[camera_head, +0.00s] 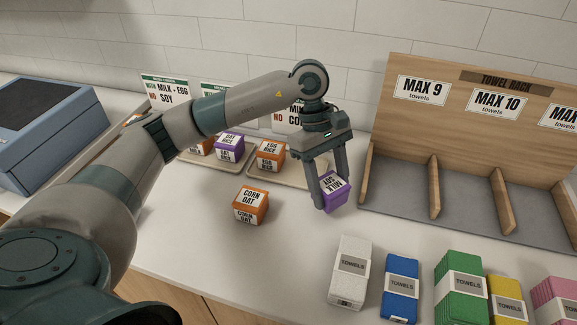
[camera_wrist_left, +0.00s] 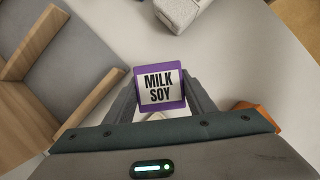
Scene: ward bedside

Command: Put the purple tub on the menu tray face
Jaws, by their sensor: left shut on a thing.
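My left gripper (camera_head: 332,192) is shut on a purple tub (camera_head: 334,196) with a white label. In the left wrist view the held tub (camera_wrist_left: 160,88) reads MILK SOY and sits between the fingers. I cannot tell if it touches the counter. Behind my arm, a tray (camera_head: 188,157) holds an orange tub and a second purple tub (camera_head: 229,145). Another tray (camera_head: 300,174) to its right holds an orange EGG RICE tub (camera_head: 270,155). Menu cards (camera_head: 165,90) stand behind the trays; one reads WITH MILK - EGG, NO SOY, others are partly hidden by my arm.
An orange CORN OAT tub (camera_head: 250,204) stands on the counter before the trays. A wooden towel rack (camera_head: 435,180) with dividers is at the right. Several towel packs, including a white one (camera_head: 350,272), line the front right. A blue-grey box (camera_head: 45,125) is at far left.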

